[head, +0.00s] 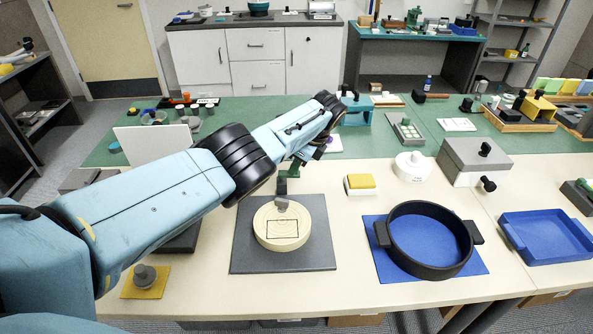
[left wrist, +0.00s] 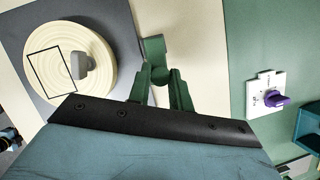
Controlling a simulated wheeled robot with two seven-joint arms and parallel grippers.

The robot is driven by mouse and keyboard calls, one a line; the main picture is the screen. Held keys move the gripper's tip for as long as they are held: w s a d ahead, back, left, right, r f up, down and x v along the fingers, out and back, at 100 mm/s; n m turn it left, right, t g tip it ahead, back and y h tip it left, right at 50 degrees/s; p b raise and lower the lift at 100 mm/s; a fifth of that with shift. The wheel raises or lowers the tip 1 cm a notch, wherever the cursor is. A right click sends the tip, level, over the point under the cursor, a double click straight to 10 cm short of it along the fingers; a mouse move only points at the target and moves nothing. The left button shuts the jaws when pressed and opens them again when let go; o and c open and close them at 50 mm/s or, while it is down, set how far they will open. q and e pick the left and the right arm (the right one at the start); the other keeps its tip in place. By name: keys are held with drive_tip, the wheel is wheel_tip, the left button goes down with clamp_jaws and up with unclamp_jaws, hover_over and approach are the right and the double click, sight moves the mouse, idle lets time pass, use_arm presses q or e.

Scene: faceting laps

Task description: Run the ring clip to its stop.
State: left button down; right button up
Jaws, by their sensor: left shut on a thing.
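My left gripper (head: 287,176) comes in over the back edge of a dark grey square board (head: 252,262). Its green fingers (left wrist: 160,78) are shut on a small dark piece (head: 281,187), which I take to be the ring clip; in the left wrist view it appears dark green (left wrist: 153,48). The fingers partly hide it. A round cream disc (head: 266,236) lies on the board, with a black rectangle outlined on it. A grey tab (head: 282,204) stands on the disc beside the rectangle, also seen in the left wrist view (left wrist: 82,65). My right gripper is not in view.
To the right are a yellow-topped block (head: 361,182), a white round pot (head: 412,168), a black ring with handles (head: 390,256) on a blue mat and a blue tray (head: 548,253). A grey box (head: 470,165) stands farther back. The bench between board and blue mat is clear.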

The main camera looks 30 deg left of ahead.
use_arm(q)
drive_tip(key=shift+w+a+r, duration=0.1)
idle(0.3)
drive_tip(key=c, duration=1.3)
unclamp_jaws()
drive_tip(key=shift+r, duration=0.25)
drive_tip(key=p+v, duration=0.2)
drive_tip(key=v, duration=1)
drive_tip(key=shift+d+r+p, duration=0.2)
drive_tip(key=shift+r+p, duration=0.1)
drive_tip(key=shift+r, duration=0.1)
